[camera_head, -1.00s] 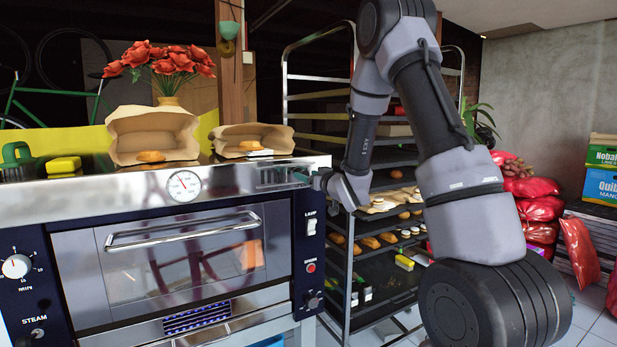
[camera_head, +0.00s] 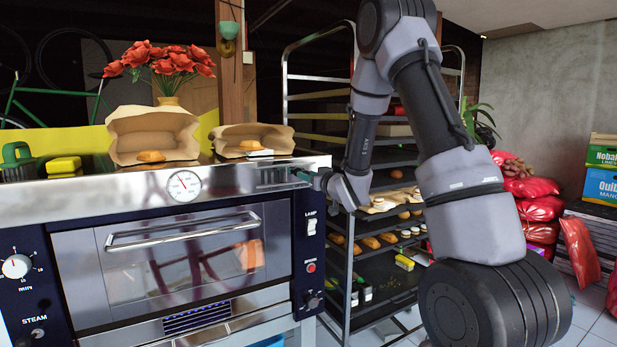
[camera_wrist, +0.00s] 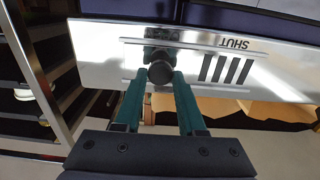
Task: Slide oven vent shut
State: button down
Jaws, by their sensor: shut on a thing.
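The oven vent is a bright metal strip (camera_wrist: 100,55) on the oven's upper front, near its right end; in the head view the vent (camera_head: 274,176) is small. In the wrist view the word SHUT (camera_wrist: 236,43) appears upside down at the right. Several dark slots (camera_wrist: 226,70) show uncovered between two rails. A dark round knob (camera_wrist: 160,73) sits left of the slots, away from SHUT. My gripper's teal fingers (camera_wrist: 159,85) are shut on the knob; lettering behind the fingertips is partly hidden. In the head view my gripper (camera_head: 304,176) is at the oven's right corner.
The oven's glass door (camera_head: 185,255) is closed below. Paper bags with bread (camera_head: 153,124), a flower vase and a yellow block (camera_head: 63,165) stand on top. A tray rack (camera_head: 345,290) stands close to the right, behind my arm. Red sacks (camera_head: 540,209) lie farther right.

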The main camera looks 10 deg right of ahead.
jog(key=shift+a, duration=0.15)
dwell(0.7)
send_near(271, 176)
jog(key=x, duration=0.4)
jog(key=shift+w+r, duration=0.1)
jog(key=shift+w, duration=0.1)
jog(key=c, duration=0.5)
grip_release()
jog(key=shift+a, duration=0.15)
